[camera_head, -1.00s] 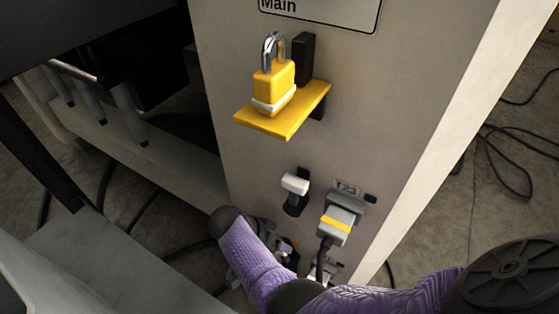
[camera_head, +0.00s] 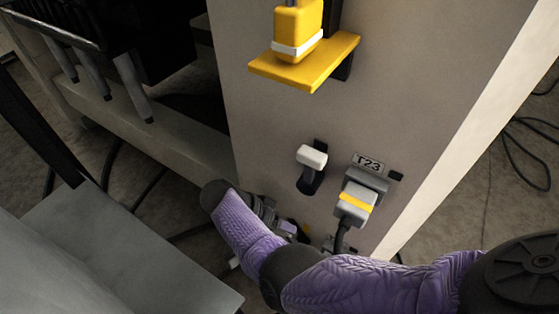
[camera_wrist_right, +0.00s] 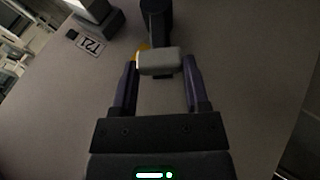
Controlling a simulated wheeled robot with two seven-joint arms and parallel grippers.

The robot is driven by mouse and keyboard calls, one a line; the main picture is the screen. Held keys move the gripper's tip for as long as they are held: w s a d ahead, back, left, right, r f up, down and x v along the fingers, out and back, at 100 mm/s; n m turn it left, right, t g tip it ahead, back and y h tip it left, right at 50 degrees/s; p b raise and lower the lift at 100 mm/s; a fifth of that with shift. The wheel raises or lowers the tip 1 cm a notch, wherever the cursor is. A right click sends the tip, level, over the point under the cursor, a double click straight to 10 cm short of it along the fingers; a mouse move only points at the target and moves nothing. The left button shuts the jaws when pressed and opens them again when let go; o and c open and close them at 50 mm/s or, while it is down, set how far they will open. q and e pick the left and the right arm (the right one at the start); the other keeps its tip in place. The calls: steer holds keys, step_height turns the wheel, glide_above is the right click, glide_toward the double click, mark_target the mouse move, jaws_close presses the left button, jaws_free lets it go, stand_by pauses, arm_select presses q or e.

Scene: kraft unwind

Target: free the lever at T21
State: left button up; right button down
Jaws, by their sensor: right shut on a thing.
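The lever at T21 (camera_wrist_right: 159,62) has a pale grey handle on a black arm, seen in the right wrist view. My right gripper (camera_wrist_right: 160,66) is shut on this handle, a purple finger on each side. A small yellow piece (camera_wrist_right: 143,50) shows partly behind the handle; its shape is hidden. The T21 label (camera_wrist_right: 90,43) is on the panel at upper left. In the head view my purple right arm covers most of the lever, and the right gripper (camera_head: 275,222) is low at the panel. My left gripper is not in view.
Dark cables (camera_head: 530,150) lie on the floor at right.

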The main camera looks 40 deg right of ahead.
steer(key=shift+c, duration=0.4)
jaws_free()
steer(key=shift+f, duration=0.1)
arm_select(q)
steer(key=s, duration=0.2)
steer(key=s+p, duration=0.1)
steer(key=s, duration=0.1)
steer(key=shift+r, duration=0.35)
arm_select(e)
steer(key=v, duration=1)
